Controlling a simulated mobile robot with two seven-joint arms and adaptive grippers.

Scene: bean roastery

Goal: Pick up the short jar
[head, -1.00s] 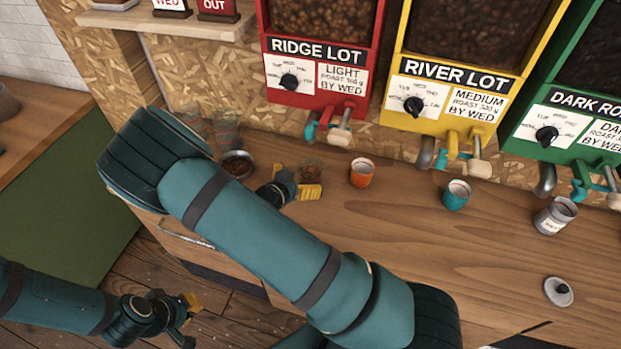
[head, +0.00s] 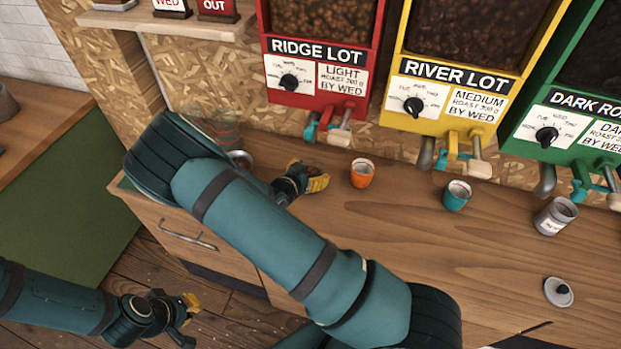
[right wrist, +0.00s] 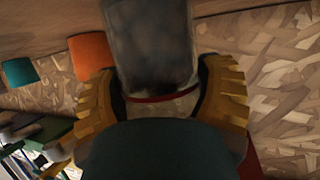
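My right gripper (head: 316,179) is low over the counter, left of the orange cup. In the right wrist view, a greyish see-through jar (right wrist: 152,45) stands between its yellow fingers, one on each side. I cannot tell whether both fingers press on it. In the head view the gripper hides this jar. Glass jars (head: 226,130) stand at the back left, partly behind my right arm. My left gripper (head: 187,322) is open and empty, low at the left, away from the counter top.
An orange cup (head: 362,173), a teal cup (head: 457,195) and a grey labelled canister (head: 555,215) stand along the counter. A lid (head: 559,292) lies at the right. Red, yellow and green dispensers overhang the back. The front middle of the counter (head: 440,260) is clear.

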